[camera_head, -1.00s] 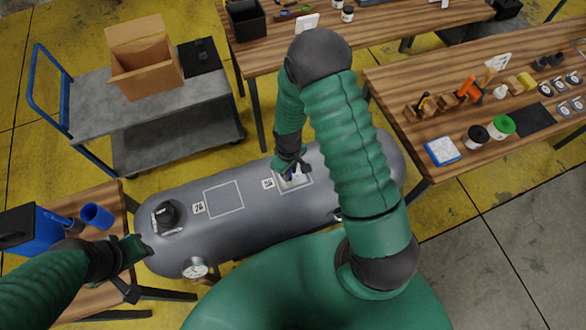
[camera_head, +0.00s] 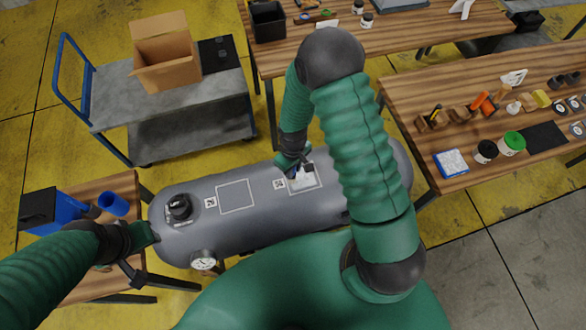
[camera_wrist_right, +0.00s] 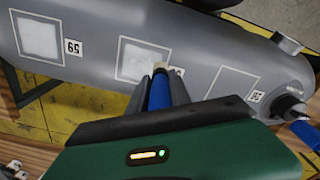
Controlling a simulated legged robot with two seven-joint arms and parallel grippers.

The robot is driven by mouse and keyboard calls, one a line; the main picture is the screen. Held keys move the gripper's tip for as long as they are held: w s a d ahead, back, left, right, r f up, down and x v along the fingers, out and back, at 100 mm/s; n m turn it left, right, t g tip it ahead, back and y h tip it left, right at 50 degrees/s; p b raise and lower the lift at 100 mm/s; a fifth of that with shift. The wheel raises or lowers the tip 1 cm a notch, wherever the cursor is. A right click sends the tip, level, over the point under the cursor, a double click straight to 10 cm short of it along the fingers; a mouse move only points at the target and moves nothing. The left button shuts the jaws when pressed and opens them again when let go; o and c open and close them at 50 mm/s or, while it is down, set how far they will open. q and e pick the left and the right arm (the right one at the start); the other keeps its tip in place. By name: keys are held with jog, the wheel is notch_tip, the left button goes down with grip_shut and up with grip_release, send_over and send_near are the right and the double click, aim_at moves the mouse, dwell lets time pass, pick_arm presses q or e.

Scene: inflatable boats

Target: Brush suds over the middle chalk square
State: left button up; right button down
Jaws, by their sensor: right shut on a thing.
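The grey inflatable tube (camera_head: 265,225) lies across the head view. In the right wrist view it bears three chalk-outlined squares: the left square (camera_wrist_right: 40,40) is filled white, the middle chalk square (camera_wrist_right: 130,60) has whitish suds inside, and the right square (camera_wrist_right: 230,82) looks bare. My right gripper (camera_head: 298,166) is over the middle square, shut on a blue-handled brush (camera_wrist_right: 158,90). The brush's pale tip is at that square's edge in the wrist view; contact is unclear. My left gripper (camera_head: 140,257) is beside the tube's left end; its opening is unclear.
A pressure gauge (camera_head: 203,262) and a black valve (camera_head: 178,207) are at the tube's left end. A blue cup (camera_head: 113,204) stands on the left table. A cart with a cardboard box (camera_head: 166,58) stands behind. My right arm hides the tube's right part.

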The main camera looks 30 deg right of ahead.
pick_arm(q)
jog(key=shift+r, duration=0.6)
pick_arm(e)
jog(key=shift+r, duration=0.7)
